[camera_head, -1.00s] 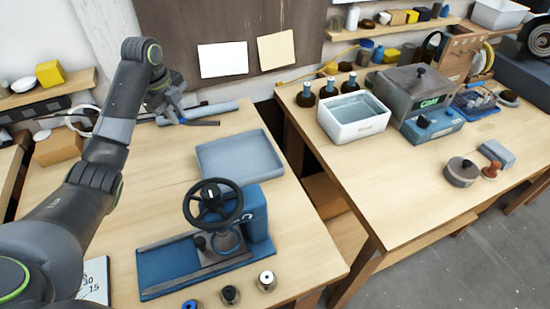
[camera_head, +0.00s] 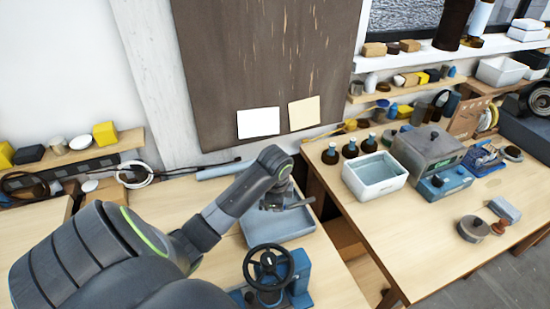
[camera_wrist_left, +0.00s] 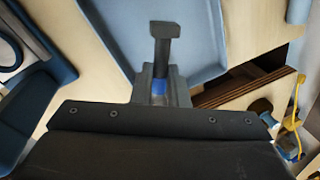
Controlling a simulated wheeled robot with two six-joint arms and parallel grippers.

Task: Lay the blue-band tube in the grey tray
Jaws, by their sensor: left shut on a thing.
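The grey tray (camera_head: 262,238), a shallow blue-grey tray, lies on the left bench, partly hidden behind my left arm. It also fills the upper middle of the left wrist view (camera_wrist_left: 205,50). My left gripper (camera_head: 285,204) is above the tray. In the left wrist view, its jaws are shut on the blue-band tube (camera_wrist_left: 160,87), whose blue band shows low between them. A dark bar with a wider end sticks out over the tray beyond the jaws; I cannot tell whether it is tube or finger. My right gripper is not in view.
A blue machine with a black handwheel (camera_head: 268,268) stands just in front of the tray. A pale roll (camera_head: 218,170) lies behind it. A gap separates this bench from the right bench, which holds a white bin (camera_head: 375,190) and dark bottles (camera_head: 350,148).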

